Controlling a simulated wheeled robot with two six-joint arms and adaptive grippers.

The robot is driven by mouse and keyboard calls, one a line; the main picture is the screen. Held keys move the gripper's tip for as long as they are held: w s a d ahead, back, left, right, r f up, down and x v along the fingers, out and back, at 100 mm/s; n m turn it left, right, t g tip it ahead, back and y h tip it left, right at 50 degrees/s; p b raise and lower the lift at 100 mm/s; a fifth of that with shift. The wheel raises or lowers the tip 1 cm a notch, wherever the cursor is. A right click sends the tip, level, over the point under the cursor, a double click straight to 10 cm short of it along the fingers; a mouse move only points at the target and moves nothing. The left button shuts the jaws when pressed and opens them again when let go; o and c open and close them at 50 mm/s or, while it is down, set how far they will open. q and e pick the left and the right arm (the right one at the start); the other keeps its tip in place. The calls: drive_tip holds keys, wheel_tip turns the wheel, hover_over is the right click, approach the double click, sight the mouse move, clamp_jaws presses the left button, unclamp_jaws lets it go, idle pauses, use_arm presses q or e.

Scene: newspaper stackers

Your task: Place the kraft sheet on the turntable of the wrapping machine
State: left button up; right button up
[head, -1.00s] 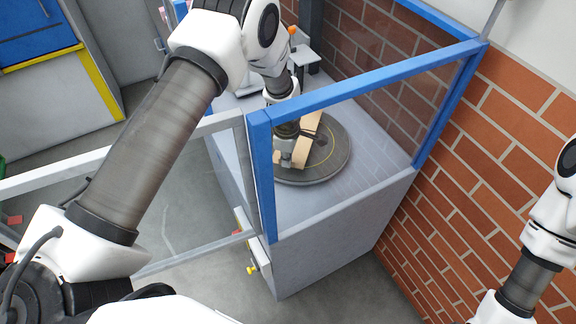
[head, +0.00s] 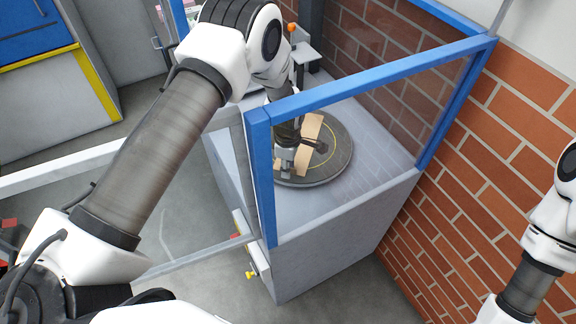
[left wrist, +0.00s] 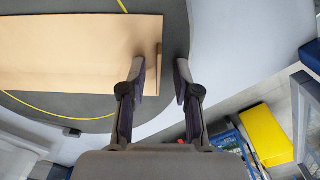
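The kraft sheet (head: 312,127) is a tan piece lying over the dark round turntable (head: 341,155), which has a yellow ring line. In the left wrist view the sheet (left wrist: 70,50) spreads over the dark disc from the left, with a narrow folded-looking edge at its right end. My left gripper (head: 285,163) is at the near left side of the turntable, beside the sheet. In the left wrist view its fingers (left wrist: 160,80) stand apart, with the sheet's right edge in the gap and clear space beside it. My right gripper is out of view; only its arm shows.
The grey machine base (head: 335,240) is below. A brick wall (head: 510,130) is at the right. A yellow block (left wrist: 266,135) shows beyond the machine.

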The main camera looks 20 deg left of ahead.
use_arm(q)
drive_tip(key=shift+w+r+p, duration=0.1)
drive_tip(key=shift+r+p, duration=0.2)
wheel_tip(320, 180, up, 12)
drive_tip(key=b, duration=0.4)
drive_tip(key=shift+f, duration=0.15)
